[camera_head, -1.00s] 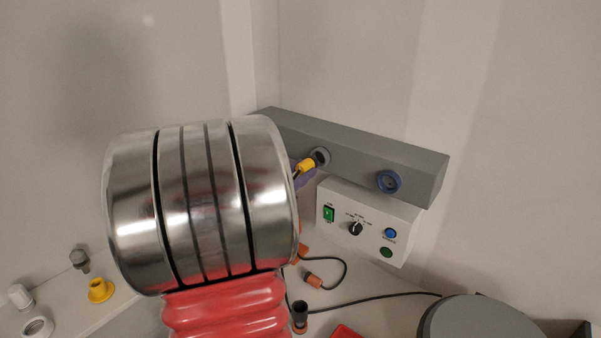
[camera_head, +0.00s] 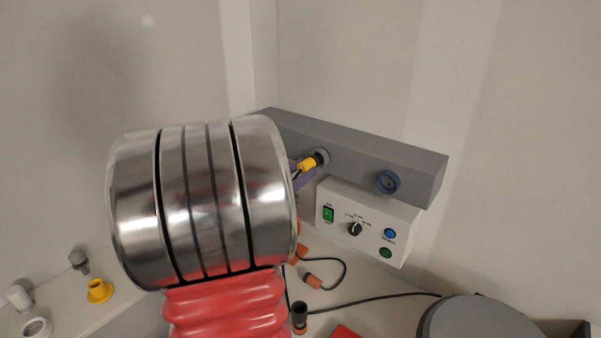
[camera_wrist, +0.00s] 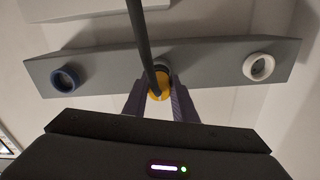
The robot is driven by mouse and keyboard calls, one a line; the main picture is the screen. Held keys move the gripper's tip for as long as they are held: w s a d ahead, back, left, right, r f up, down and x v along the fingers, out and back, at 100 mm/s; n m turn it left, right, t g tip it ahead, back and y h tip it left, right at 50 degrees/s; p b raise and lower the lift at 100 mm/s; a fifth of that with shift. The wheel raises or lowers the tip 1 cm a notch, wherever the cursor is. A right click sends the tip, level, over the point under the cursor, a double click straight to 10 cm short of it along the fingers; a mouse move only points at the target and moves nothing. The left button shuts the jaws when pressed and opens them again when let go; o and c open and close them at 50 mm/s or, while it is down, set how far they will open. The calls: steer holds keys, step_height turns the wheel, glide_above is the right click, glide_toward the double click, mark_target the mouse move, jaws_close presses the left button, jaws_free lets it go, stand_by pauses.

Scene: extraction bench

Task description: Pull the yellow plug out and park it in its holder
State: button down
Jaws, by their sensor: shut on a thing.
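The yellow plug (camera_head: 306,165) is at the dark socket (camera_head: 321,157) on the grey socket bar (camera_head: 420,172). A dark part shows between the yellow body and the socket rim; I cannot tell how deep the plug sits. In the wrist view the yellow plug (camera_wrist: 158,88) lies between the two purple fingers of my gripper (camera_wrist: 160,100), which is shut on it. A dark cable runs from it up the wrist view. My silver arm link hides most of my gripper in the head view. I cannot tell which thing is the plug's holder.
A blue-ringed socket (camera_head: 388,182) is on the bar, and a white-ringed one (camera_wrist: 258,67) shows in the wrist view. A control box (camera_head: 370,222) is below the bar. An orange connector (camera_head: 313,281) with a cable, a black cup (camera_head: 299,312) and a yellow flanged piece (camera_head: 99,290) stand around.

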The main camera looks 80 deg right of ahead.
steer(key=shift+x, duration=1)
steer(key=c, duration=1.4)
jaws_free()
steer(key=shift+o, duration=0.2)
steer(key=v, duration=1.3)
steer(key=shift+a, duration=0.4)
steer(key=shift+w+f, duration=0.1)
steer(key=shift+f, duration=0.05)
